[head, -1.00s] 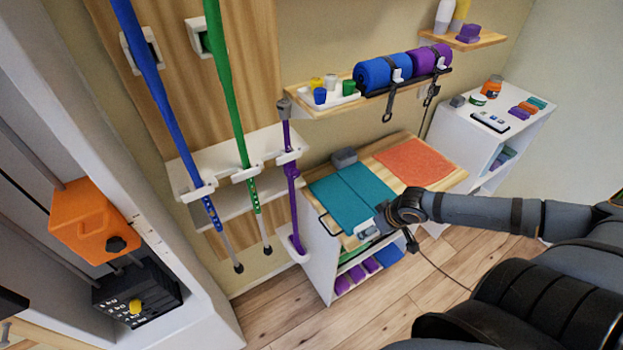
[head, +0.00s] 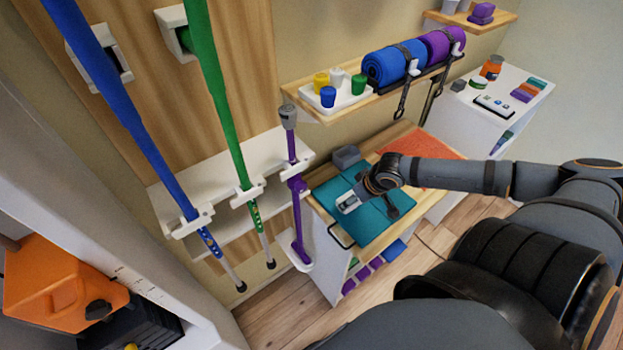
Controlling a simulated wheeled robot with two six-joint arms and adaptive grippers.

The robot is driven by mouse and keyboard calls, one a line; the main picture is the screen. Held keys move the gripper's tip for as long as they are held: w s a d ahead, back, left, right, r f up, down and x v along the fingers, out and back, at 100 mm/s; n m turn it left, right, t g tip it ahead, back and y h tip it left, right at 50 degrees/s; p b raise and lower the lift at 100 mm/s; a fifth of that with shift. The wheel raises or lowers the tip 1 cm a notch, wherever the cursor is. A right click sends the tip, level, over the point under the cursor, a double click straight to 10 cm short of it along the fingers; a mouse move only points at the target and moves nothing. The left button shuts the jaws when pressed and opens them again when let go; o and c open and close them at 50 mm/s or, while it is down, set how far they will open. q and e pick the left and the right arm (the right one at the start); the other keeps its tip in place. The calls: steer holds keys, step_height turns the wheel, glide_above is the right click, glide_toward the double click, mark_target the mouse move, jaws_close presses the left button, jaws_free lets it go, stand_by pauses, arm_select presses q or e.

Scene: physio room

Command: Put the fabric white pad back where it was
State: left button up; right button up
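I cannot make out a fabric white pad for certain in the head view. My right gripper (head: 352,198) comes in from the right and hangs over the teal mat (head: 379,229) on the wooden-topped cabinet. A small pale piece with a dark mark shows at its end; I cannot tell whether it is part of the gripper or something held. Its fingers are too small and hidden to read. My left gripper is out of view.
A grey block (head: 346,157) stands behind the teal mat, and an orange mat (head: 440,143) lies right of it. A purple cane (head: 298,215) stands close on the left. A shelf holds a tray of cups (head: 335,100) and rolled mats (head: 393,64) above.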

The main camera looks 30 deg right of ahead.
steer(key=w+b, duration=0.3)
steer(key=w+f+b, duration=0.1)
steer(key=w+b, duration=0.1)
steer(key=shift+a, duration=0.4)
steer(key=w, duration=0.4)
steer(key=w+r, duration=0.1)
steer(key=w, duration=0.1)
steer(key=shift+a, duration=0.2)
steer(key=w, duration=0.2)
steer(key=w+f, duration=0.1)
steer(key=w, duration=0.2)
steer(key=w+f, duration=0.1)
steer(key=w, duration=0.1)
steer(key=shift+w+a+f, duration=0.2)
steer(key=shift+a+f, duration=0.05)
steer(key=shift+f, duration=0.35)
step_height(320, 180, down, 3)
steer(key=shift+f+p, duration=0.1)
steer(key=shift+p, duration=0.35)
steer(key=shift+w+f, duration=0.15)
steer(key=shift+f, duration=0.1)
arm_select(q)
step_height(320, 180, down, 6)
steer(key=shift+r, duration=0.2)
arm_select(e)
steer(key=shift+f, duration=0.25)
